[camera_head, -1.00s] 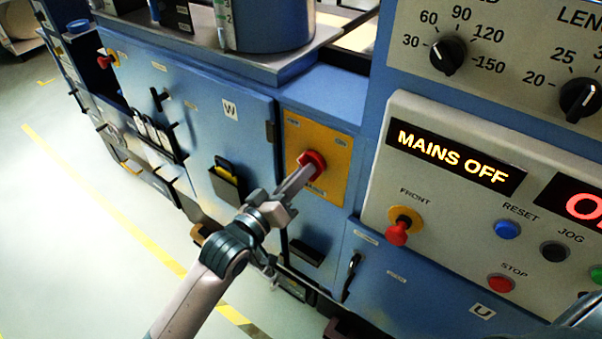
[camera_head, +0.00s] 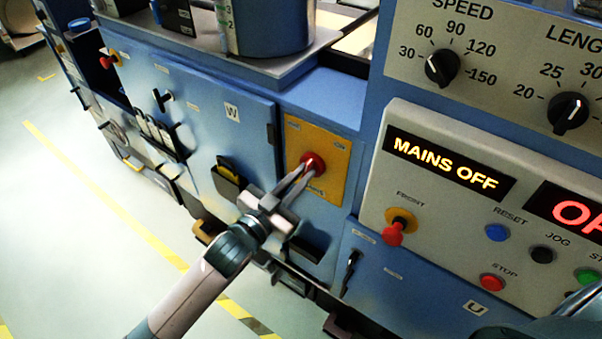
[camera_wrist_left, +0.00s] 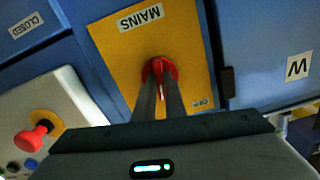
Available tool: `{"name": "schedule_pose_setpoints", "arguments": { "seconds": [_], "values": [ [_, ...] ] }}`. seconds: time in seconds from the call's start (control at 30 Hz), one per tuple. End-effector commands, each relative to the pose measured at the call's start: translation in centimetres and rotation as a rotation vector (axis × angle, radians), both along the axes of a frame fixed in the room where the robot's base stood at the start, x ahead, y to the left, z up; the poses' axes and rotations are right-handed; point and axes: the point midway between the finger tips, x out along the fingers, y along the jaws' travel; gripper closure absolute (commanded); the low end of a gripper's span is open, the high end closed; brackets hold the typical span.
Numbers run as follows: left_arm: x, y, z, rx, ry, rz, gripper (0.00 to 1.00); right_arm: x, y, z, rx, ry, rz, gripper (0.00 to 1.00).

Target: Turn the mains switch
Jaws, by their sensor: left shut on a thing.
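The red mains switch (camera_head: 312,162) sits on a yellow plate (camera_head: 331,150) on the blue machine front. My left gripper (camera_head: 303,172) reaches it from the lower left, its two fingers shut on the switch's handle. In the left wrist view the red switch (camera_wrist_left: 160,72) shows between and beyond the fingertips (camera_wrist_left: 160,90), below the word MAINS on the yellow plate (camera_wrist_left: 120,45). The display (camera_head: 445,160) reads MAINS OFF. My right gripper is not clearly in view.
To the right is a grey panel with a red front button (camera_head: 393,233), a blue reset button (camera_head: 497,232) and a red stop button (camera_head: 492,282). A door marked W (camera_head: 231,113) with a black holder (camera_head: 229,180) is left of the switch. The floor at left is clear.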

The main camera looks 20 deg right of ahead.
Motion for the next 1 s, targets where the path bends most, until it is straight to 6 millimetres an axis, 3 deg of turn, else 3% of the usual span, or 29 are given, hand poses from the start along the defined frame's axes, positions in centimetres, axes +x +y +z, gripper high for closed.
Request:
{"name": "schedule_pose_setpoints", "arguments": {
  "seconds": [0.53,1.0],
  "values": [
    [0.0,0.0,0.0,0.294,-0.376,0.000,1.00,0.0,-0.1,1.4,-0.001,0.000,0.001,0.69],
    [0.0,0.0,0.0,0.380,-0.487,0.000,1.00,0.0,-0.5,1.7,-0.005,0.000,0.003,0.69]
  ]
}}
